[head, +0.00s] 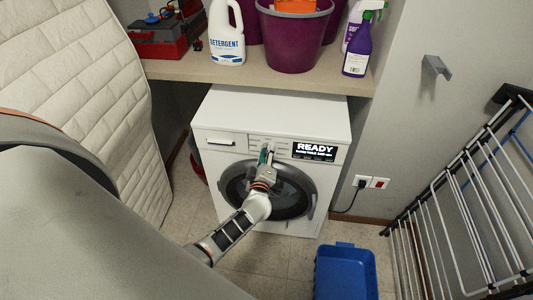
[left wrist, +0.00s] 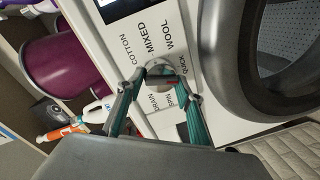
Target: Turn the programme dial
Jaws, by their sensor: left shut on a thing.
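The white washing machine (head: 270,112) stands under the shelf, with a display reading READY (head: 315,151) on its front panel. My left gripper (head: 266,152) reaches the panel beside the display and hides most of the dial in the head view. In the left wrist view the fingers of my left gripper (left wrist: 161,80) close on the round programme dial (left wrist: 160,70) from both sides. Labels COTTON, MIXED, WOOL, QUICK, SPIN and DRAIN surround the dial. A small red mark shows near its lower side; which label it points at I cannot tell. My right gripper is not in view.
The shelf (head: 190,69) above holds a detergent bottle (head: 226,35), a purple bucket (head: 293,42), a purple spray bottle (head: 357,50) and a red toolbox (head: 160,40). A blue crate (head: 345,273) and a drying rack (head: 465,205) stand right. A quilted mattress (head: 85,95) stands left.

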